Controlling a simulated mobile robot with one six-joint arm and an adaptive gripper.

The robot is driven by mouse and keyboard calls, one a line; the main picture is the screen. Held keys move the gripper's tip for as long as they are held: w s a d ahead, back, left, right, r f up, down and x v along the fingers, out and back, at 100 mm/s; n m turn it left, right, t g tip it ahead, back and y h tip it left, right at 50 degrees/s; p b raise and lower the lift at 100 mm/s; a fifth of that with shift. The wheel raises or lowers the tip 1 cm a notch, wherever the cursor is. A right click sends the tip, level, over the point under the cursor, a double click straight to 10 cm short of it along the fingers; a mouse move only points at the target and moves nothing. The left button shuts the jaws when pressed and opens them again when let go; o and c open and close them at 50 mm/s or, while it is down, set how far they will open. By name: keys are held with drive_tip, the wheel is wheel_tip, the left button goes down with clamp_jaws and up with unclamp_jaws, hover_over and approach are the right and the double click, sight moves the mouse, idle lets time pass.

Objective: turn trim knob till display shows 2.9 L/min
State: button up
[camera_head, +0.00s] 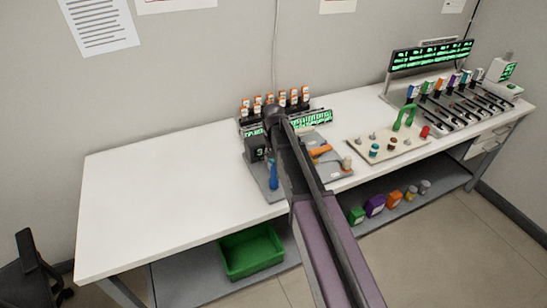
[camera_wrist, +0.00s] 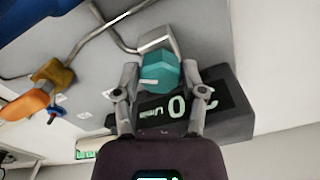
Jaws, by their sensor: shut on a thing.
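The teal trim knob (camera_wrist: 158,74) sits between the two fingers of my gripper (camera_wrist: 160,70) in the wrist view, which is shut on it. A white mark shows on the knob's face. The dark display box (camera_wrist: 232,118) is just behind the knob and partly covered by my fingers. A "0" and "L/min" can be read there upside down; another digit is partly hidden. In the head view the display (camera_head: 257,154) shows a leading "3", and my arm hides the knob and the rest of the reading.
Metal tubing (camera_wrist: 95,40), a blue part (camera_wrist: 35,15) and an orange-handled valve (camera_wrist: 28,102) lie left of the gripper in the wrist view. In the head view, a rack of orange-capped bottles (camera_head: 270,101) stands behind. The table's left side (camera_head: 150,195) is clear.

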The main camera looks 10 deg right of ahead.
drive_tip(key=o, duration=1.2)
drive_tip(key=shift+c, duration=0.2)
drive_tip(key=shift+m, duration=0.5)
drive_tip(key=shift+r, duration=0.1)
wheel_tip(320, 180, up, 14)
drive_tip(key=p, duration=1.4)
drive_tip(key=s+d+f+b, duration=0.1)
drive_tip(key=s+f+b, duration=0.2)
drive_tip(key=s, duration=0.4)
drive_tip(key=s+d+f+n+b, duration=0.1)
drive_tip(key=s+f+b, duration=0.3)
drive_tip(key=s, duration=0.4)
drive_tip(key=s+d+f+n+b, duration=0.1)
drive_tip(key=s+d+f+b, duration=0.2)
drive_tip(key=s, duration=0.4)
drive_tip(key=shift+s+f+b, duration=0.2)
drive_tip(key=shift+f+b, duration=0.35)
drive_tip(key=shift+f, duration=0.1)
